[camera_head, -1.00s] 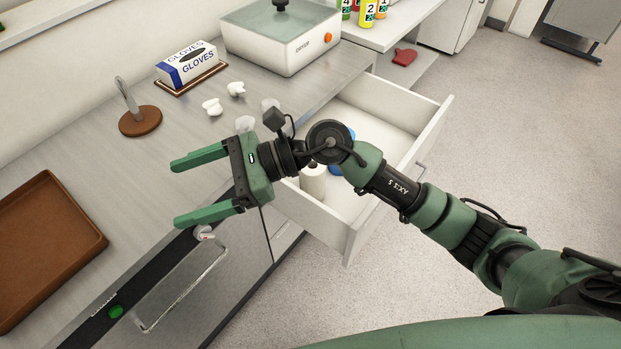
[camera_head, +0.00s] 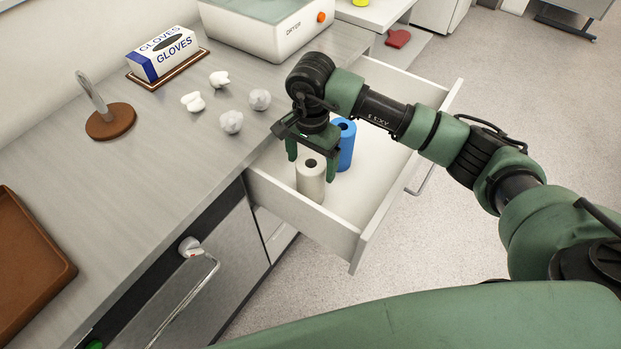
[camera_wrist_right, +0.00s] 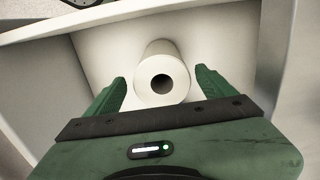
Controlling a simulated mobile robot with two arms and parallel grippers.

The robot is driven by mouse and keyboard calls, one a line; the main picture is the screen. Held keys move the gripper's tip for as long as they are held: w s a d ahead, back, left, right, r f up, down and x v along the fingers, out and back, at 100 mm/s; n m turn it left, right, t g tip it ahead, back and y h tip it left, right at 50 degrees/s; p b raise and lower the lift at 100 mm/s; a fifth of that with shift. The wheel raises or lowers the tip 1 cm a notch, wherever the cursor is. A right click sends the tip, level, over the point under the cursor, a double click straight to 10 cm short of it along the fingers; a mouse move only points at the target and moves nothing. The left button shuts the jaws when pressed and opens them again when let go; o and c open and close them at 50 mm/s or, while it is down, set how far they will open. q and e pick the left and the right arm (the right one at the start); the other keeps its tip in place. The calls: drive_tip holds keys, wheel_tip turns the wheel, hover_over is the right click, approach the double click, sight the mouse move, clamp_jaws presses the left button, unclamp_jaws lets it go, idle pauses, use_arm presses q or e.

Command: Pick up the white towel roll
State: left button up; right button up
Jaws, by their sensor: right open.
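The white towel roll (camera_head: 311,180) stands upright in the open drawer, close to the drawer's near side. In the right wrist view the white towel roll (camera_wrist_right: 155,76) shows its top with a dark core hole, just ahead of and between my fingers. My right gripper (camera_head: 313,168) points down above the roll. It is open and empty, with one finger on each side of the roll; the right wrist view shows this gripper (camera_wrist_right: 160,85) too. I cannot tell whether a finger touches the roll. My left gripper is not in view.
A blue roll (camera_head: 346,146) stands right behind the white one in the drawer (camera_head: 372,205). The drawer walls are close to the gripper. Several crumpled white pieces (camera_head: 231,122), a glove box (camera_head: 168,54), a brown holder (camera_head: 110,121) and a brown tray (camera_head: 30,262) are on the counter.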

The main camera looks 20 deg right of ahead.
sight(310, 167)
wheel_tip(310, 167, down, 4)
drive_tip(key=shift+w+r+p, duration=0.1)
drive_tip(key=shift+r+p, duration=0.1)
drive_tip(key=shift+p, duration=0.15)
drive_tip(key=shift+f, duration=0.25)
drive_tip(key=c, duration=1.7)
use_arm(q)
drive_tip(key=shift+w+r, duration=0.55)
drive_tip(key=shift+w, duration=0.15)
use_arm(e)
drive_tip(key=shift+r, duration=0.1)
